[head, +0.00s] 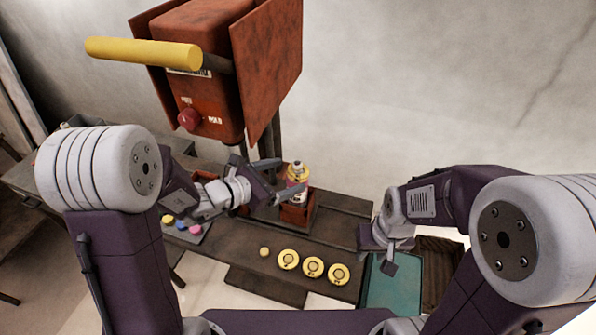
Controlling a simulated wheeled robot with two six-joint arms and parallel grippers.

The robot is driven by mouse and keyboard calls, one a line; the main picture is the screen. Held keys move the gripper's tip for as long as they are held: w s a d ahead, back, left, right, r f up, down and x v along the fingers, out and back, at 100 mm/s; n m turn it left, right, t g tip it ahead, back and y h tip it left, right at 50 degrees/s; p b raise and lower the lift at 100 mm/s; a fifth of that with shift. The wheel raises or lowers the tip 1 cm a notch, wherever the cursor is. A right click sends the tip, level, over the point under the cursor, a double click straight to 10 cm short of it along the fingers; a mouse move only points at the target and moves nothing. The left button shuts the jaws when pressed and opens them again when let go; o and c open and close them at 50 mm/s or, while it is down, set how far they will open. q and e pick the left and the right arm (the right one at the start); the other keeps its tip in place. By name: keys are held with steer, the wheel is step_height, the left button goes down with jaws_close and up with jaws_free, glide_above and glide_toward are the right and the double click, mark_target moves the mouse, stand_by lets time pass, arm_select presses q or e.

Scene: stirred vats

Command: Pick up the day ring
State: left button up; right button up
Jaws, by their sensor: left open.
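Three round yellow rings with pale centres lie in a row on the bench: a left one (288,259), a middle one (313,267) and a right one (338,274). Another yellow ring (298,171) sits around the upper part of a bottle (297,190) standing in a small red holder (297,215). I cannot tell which is the day ring. My left gripper (281,179) is open, with its fingers pointing at the bottle from the left; whether they touch it is unclear.
A red machine (200,75) with a yellow handle (143,53) and red knob (189,119) rises behind my left arm. Small coloured pieces (181,224) lie at left.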

mark_target(294, 172)
arm_select(q)
steer(key=p+x, duration=0.1)
steer(key=x, duration=0.3)
steer(key=shift+w, duration=0.2)
steer(key=shift+w+d+f, duration=0.2)
steer(key=shift+w+d, duration=0.1)
steer(key=shift+s+a+r, duration=0.1)
steer(key=shift+a, duration=0.05)
steer(key=c, duration=1.5)
steer(key=r, duration=0.4)
steer(key=shift+s+d+r, duration=0.15)
steer(key=shift+d+r, duration=0.1)
steer(key=shift+d, duration=0.1)
steer(key=shift+c, duration=0.2)
steer(key=s+d+r+b, duration=0.2)
steer(key=s+d+r, duration=0.4)
steer(key=d, duration=0.2)
steer(key=shift+s+d+r, duration=0.25)
steer(key=shift+s+d, duration=0.05)
steer(key=shift+d, duration=0.05)
